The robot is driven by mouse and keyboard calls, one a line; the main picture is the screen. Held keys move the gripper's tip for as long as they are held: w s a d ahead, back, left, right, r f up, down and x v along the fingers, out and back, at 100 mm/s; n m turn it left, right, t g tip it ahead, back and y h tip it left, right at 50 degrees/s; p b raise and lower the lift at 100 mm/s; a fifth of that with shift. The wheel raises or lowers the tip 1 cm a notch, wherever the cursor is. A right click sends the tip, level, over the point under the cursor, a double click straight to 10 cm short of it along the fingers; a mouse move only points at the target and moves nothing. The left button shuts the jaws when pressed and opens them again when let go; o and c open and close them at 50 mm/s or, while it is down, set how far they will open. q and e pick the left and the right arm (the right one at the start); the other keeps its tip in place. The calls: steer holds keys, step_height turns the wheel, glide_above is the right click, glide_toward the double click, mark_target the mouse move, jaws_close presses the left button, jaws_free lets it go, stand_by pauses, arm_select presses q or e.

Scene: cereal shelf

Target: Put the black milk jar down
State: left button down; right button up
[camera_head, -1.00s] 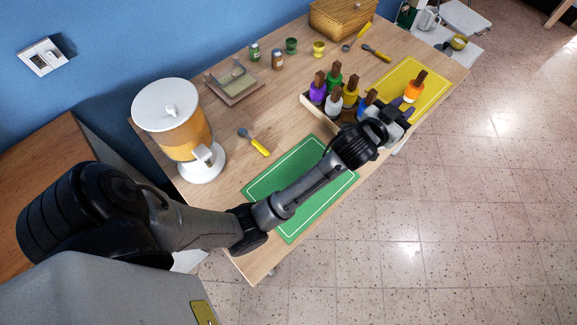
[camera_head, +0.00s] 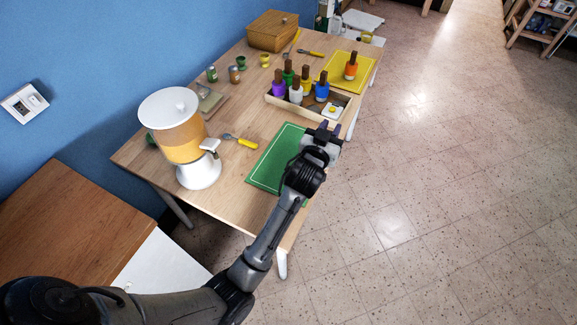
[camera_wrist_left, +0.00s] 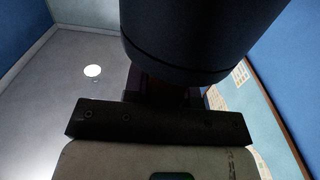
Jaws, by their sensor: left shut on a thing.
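My left gripper (camera_head: 329,132) is over the front edge of the table, beside the far right corner of the green mat (camera_head: 262,170) and close to the wooden tray. In the left wrist view a large smooth black cylinder, the black milk jar (camera_wrist_left: 200,32), fills the top middle, right at the fingers (camera_wrist_left: 165,90). The gripper is shut on it. In the head view I cannot make the jar out from the dark gripper. Whether it touches the table is hidden. My right gripper is not in view.
The wooden tray (camera_head: 283,108) holds several coloured bottles with brown caps. An orange bottle (camera_head: 351,68) stands on the yellow mat (camera_head: 340,84). A juice dispenser (camera_head: 182,135) stands at left, with a yellow-handled utensil (camera_head: 243,143) beside it. The green mat is clear of objects.

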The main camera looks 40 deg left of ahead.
arm_select(q)
steer(key=s+a+f+b, duration=0.3)
steer(key=a+f+b, duration=0.1)
steer(key=a+f, duration=0.7)
stand_by(0.3)
steer(key=shift+f, duration=0.1)
steer(key=c, duration=0.9)
jaws_free()
steer(key=shift+a, duration=0.1)
steer(key=p+v, duration=0.2)
steer(key=v, duration=1)
